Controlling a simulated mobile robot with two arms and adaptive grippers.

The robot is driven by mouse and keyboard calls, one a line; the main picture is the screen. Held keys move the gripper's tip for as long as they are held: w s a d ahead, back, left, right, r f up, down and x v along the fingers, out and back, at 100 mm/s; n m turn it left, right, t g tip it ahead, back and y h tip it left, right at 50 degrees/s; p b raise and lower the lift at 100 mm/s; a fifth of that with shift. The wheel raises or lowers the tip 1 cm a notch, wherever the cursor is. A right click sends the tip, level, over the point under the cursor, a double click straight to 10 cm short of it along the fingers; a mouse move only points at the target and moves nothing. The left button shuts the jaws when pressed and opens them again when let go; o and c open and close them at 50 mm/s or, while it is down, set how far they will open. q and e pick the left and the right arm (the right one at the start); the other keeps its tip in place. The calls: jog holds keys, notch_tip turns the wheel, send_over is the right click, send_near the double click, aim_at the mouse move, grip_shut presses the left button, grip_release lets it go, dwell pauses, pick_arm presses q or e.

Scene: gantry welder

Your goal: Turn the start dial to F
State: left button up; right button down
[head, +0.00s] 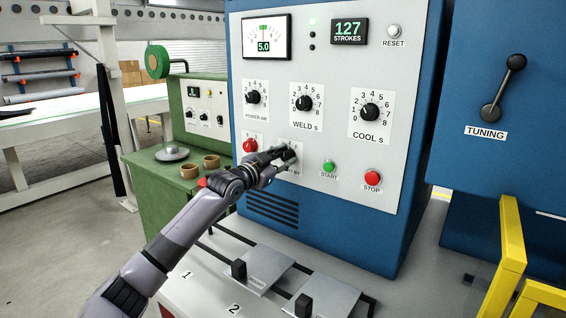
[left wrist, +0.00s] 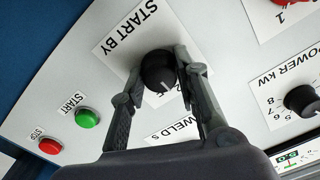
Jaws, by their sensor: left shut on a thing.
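The start dial (left wrist: 158,70) is a black knob on a white plate marked START BY, on the welder's grey front panel. It shows in the left wrist view between the two fingers of my left gripper (left wrist: 163,80). The fingers are shut on it from both sides. The dial's white pointer line points towards the bottom of that view. Most of the marks around the dial, F among them, are hidden or unreadable. In the head view my left gripper (head: 282,160) reaches the panel and covers most of the dial and its plate. My right gripper is not in view.
Right of the dial are the green START button (head: 328,166) and red STOP button (head: 372,178). A red knob (head: 250,145) is on its left. The POWER (head: 253,98), WELD (head: 304,103) and COOL (head: 370,112) dials are above. A yellow rail (head: 508,255) stands at the right.

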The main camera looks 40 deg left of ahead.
pick_arm(q)
jog(key=shift+m, duration=1)
jog(key=m+p, duration=0.1)
jog(key=m, duration=0.2)
jog(key=shift+r+p, duration=0.1)
jog(key=shift+p, duration=0.25)
jog(key=shift+m+p, duration=0.5)
jog(key=shift+m, duration=1.1)
jog(key=o, duration=1.2)
jog(key=shift+c, duration=0.2)
jog(key=shift+s, duration=0.1)
